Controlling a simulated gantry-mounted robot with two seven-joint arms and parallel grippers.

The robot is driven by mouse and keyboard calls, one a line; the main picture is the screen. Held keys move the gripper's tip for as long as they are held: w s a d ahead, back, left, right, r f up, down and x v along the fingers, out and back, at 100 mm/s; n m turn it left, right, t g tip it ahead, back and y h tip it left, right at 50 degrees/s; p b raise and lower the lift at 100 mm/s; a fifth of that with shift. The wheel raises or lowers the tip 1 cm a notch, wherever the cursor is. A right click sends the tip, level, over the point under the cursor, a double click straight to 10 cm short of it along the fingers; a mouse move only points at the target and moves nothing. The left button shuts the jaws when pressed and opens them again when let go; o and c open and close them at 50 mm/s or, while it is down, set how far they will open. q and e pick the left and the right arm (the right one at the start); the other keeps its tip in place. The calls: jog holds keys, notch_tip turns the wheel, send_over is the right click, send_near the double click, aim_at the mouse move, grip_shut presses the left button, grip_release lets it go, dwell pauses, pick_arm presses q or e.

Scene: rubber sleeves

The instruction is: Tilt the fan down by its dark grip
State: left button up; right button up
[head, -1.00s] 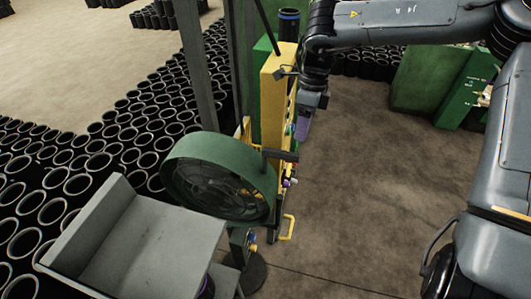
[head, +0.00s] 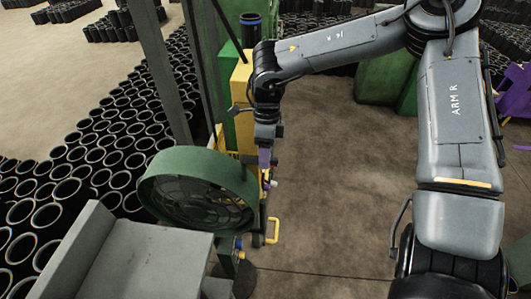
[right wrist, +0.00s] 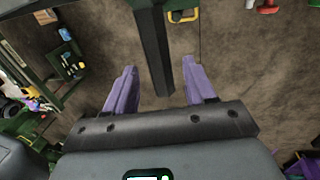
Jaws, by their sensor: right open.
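The green round fan (head: 200,170) stands upright on a post, its dark mesh face toward the lower left in the head view. Its dark grip (right wrist: 161,60) is a straight bar in the right wrist view, coming down from the top edge. In the head view the grip is mostly hidden by my right gripper (head: 265,160), which is at the fan's upper right edge. In the right wrist view my right gripper (right wrist: 160,72) is open, with one purple finger on each side of the bar and visible gaps to both. My left gripper is not in view.
A grey metal tray (head: 130,255) stands in front of the fan. A yellow and green cabinet (head: 241,95) and grey posts stand behind it. A yellow handle (head: 274,229) is low on the right. Many black sleeves (head: 90,165) fill the left floor. The floor at right is open.

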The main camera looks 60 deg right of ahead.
jog(key=shift+a+f, duration=0.1)
jog(key=shift+f, duration=0.3)
grip_shut()
